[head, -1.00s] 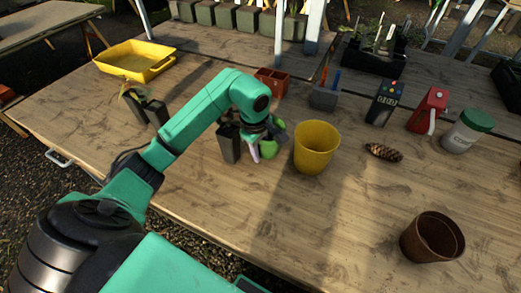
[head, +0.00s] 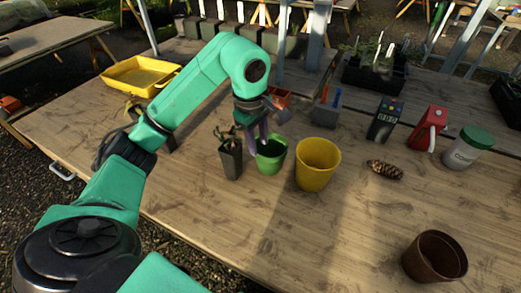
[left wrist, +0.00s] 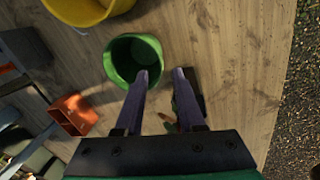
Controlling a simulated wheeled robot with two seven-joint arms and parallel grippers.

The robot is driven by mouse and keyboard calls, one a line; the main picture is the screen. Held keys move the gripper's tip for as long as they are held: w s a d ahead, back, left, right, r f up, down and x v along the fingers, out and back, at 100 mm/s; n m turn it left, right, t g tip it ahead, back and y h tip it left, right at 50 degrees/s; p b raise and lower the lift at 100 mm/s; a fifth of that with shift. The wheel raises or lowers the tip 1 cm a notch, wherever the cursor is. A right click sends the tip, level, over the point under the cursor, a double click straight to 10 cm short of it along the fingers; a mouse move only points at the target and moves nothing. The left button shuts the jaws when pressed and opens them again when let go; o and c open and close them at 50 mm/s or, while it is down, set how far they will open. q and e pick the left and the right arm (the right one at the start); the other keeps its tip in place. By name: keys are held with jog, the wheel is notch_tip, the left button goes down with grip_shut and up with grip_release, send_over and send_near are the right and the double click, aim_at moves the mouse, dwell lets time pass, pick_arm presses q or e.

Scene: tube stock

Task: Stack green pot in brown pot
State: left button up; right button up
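The green pot (head: 271,160) stands upright on the wooden table, just left of a yellow pot. The brown pot (head: 435,258) stands at the front right of the table, apart from the others, and looks empty. My right gripper is not in view.
The yellow pot (head: 317,166) is close to the green pot's right. A dark pot with a plant (head: 231,161) is close on its left. A pine cone (head: 384,170), a red device (head: 427,128) and a green-lidded jar (head: 468,148) stand farther right. Table around the brown pot is clear.

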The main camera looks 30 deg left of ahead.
pick_arm(q)
jog(key=r+n, duration=0.1)
jog(key=n, duration=0.2)
notch_tip(320, 180, up, 5)
jog(key=n+p, duration=0.4)
jog(key=n, duration=1.7)
send_over(258, 158)
jog(key=s, duration=0.2)
jog(key=a+r+n, duration=0.1)
jog(key=n, duration=1)
jog(key=f+p, duration=0.1)
jog(key=f, duration=0.3)
jog(key=w+f+p, duration=0.1)
jog(key=f+p, duration=0.1)
jog(key=f, duration=0.3)
jog(key=w+d+f+p, duration=0.1)
jog(key=f, duration=0.3)
jog(key=shift+f, duration=0.55)
grip_shut()
jog(key=shift+r, duration=0.1)
